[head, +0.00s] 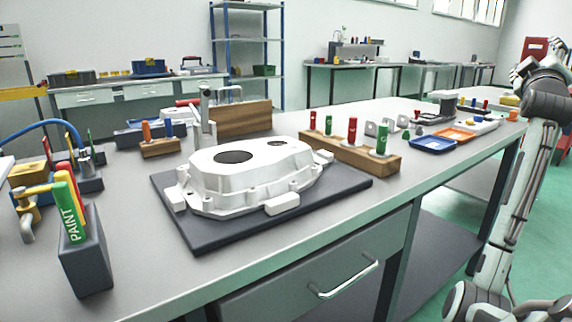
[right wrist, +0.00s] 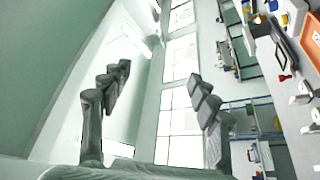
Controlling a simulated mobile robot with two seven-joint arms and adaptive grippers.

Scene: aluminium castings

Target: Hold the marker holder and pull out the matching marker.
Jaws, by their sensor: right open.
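The marker holder (head: 86,265) is a dark grey block standing upright near the front left of the bench in the head view. A green marker (head: 69,213) labelled PAINT stands in its top, tilted slightly left. A red marker (head: 65,172) and a yellow one show partly behind the green one; their lower ends are hidden. My right gripper (head: 522,70) is raised at the far right of the head view, far from the holder. In the right wrist view its two fingers (right wrist: 158,80) are apart with nothing between them. My left gripper is not in view.
A white metal casting (head: 255,180) sits on a dark mat (head: 200,237) mid-bench. A wooden block (head: 375,160) with red and green plugs stands right of it. Brass-coloured fittings (head: 25,215) and a blue hose (head: 45,128) crowd the holder's left. Bare bench lies between holder and mat.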

